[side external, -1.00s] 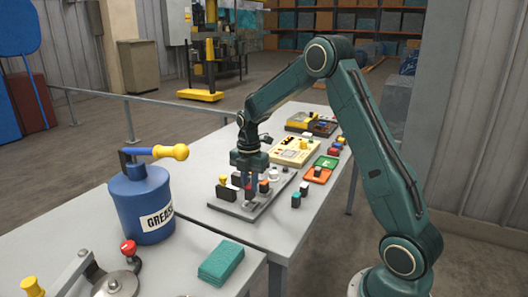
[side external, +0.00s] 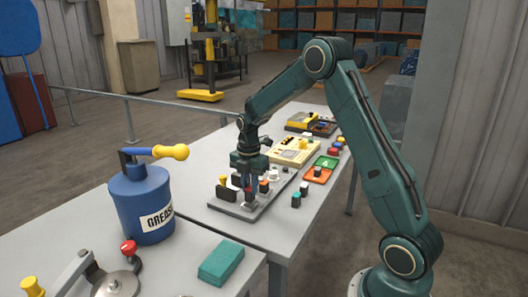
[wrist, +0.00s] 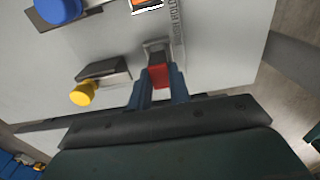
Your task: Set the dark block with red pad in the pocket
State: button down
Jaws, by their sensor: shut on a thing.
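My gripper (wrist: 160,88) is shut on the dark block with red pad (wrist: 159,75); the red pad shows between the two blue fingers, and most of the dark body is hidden. A grey, frame-like pocket (wrist: 156,46) shows just beyond the block in the wrist view. The block overlaps its near side there, and I cannot tell how deep the block sits. In the side view my gripper (side external: 249,200) points down, low over the near part of the grey stand plate (side external: 232,208); the block is too small to make out there.
A yellow-knobbed dark part (wrist: 92,82) stands left of the gripper, and a blue round knob (wrist: 58,10) lies farther off. An orange-topped part (wrist: 147,4) is at the top. Small blocks (side external: 296,200) stand right of the plate. A blue grease can (side external: 143,205) stands at left.

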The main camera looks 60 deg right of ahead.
jog(key=shift+f, duration=1.3)
dwell(1.9)
jog(key=c, duration=0.7)
grip_release()
jog(key=shift+c, duration=0.2)
jog(key=shift+w+r, duration=0.1)
jog(key=shift+w+r, duration=0.1)
jog(key=shift+r, duration=1.4)
jog(key=shift+s+r, duration=0.2)
jog(key=shift+r, duration=2.25)
